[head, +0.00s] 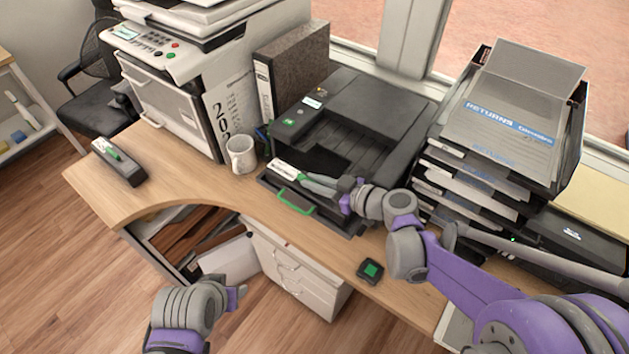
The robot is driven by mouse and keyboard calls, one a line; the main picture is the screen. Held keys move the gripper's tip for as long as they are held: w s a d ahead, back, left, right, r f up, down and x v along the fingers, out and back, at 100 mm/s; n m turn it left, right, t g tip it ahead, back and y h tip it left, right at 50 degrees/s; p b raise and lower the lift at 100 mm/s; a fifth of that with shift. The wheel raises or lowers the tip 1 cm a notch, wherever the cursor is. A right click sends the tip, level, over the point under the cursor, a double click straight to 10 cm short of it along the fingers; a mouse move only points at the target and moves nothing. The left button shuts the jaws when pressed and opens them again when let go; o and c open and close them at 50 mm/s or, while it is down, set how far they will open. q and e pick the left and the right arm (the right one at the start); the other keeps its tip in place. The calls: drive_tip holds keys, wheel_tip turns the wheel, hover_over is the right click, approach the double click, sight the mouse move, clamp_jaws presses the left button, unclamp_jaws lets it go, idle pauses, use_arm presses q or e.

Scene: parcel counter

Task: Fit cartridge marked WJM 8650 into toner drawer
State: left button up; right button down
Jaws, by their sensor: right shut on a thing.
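A dark cartridge (284,168) with a white label and a green mark lies at the open toner drawer (265,183) of the black printer. The label is too small to read. My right gripper (318,184) is shut on this cartridge from the right, and the gripper hides part of it. I cannot tell whether the cartridge is fully seated. The drawer is pulled out and has a green handle (296,201) at its front. My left gripper (238,294) is low in front of the desk, away from the cartridge; its jaw opening is unclear.
Another dark cartridge-like block (119,163) with a green part lies at the desk's left end. A white mug (241,155) and a binder (290,70) stand left of the printer (352,112). Stacked paper trays (500,130) stand right. A small green-topped box (370,270) sits near the front edge.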

drive_tip(key=shift+f, duration=0.2)
drive_tip(key=c, duration=0.8)
unclamp_jaws()
drive_tip(key=shift+c, duration=0.2)
